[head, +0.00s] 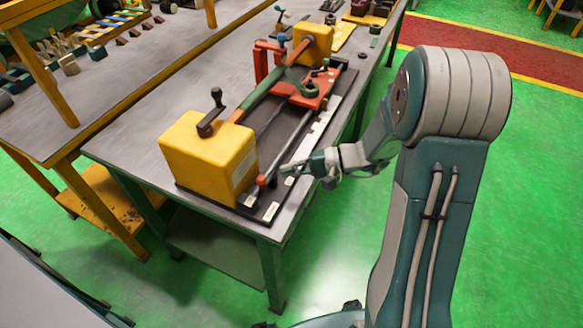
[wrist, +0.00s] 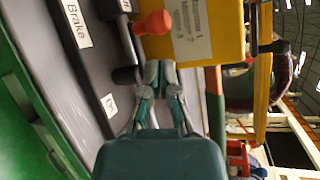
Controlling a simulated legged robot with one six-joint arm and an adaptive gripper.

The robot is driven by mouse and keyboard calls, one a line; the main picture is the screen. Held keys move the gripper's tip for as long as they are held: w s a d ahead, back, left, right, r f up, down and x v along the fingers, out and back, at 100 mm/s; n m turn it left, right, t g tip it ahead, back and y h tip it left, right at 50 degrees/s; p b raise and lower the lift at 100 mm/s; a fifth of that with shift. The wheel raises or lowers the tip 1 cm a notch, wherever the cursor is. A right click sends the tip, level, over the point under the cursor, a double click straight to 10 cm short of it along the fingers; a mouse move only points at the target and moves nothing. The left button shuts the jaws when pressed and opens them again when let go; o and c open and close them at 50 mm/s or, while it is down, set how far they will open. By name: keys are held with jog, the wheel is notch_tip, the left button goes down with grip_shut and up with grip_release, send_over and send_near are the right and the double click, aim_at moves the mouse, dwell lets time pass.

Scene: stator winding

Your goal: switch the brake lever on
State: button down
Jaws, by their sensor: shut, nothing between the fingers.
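The brake lever has a red knob (head: 262,181) and stands at the near right corner of the winding machine's dark base, beside the yellow box. In the wrist view its red knob (wrist: 155,22) is just beyond my fingertips, in front of the yellow housing. A white "Brake" label (wrist: 75,22) and a smaller, partly readable label (wrist: 109,105) lie on the dark base to the left. My gripper (head: 284,169) is shut and empty, to the right of the knob in the head view. In the wrist view its fingertips (wrist: 158,66) look apart from the knob.
The yellow box (head: 208,158) with a dark crank stands left of the lever. A red carriage (head: 305,92) sits farther along the machine. The grey table (head: 120,150) holds it all. Green floor (head: 530,200) is open to the right.

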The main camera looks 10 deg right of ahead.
aim_at(268, 181)
jog(key=x, duration=0.6)
jog(key=shift+a+f, duration=0.1)
jog(key=shift+a, duration=0.15)
jog(key=shift+d, duration=0.15)
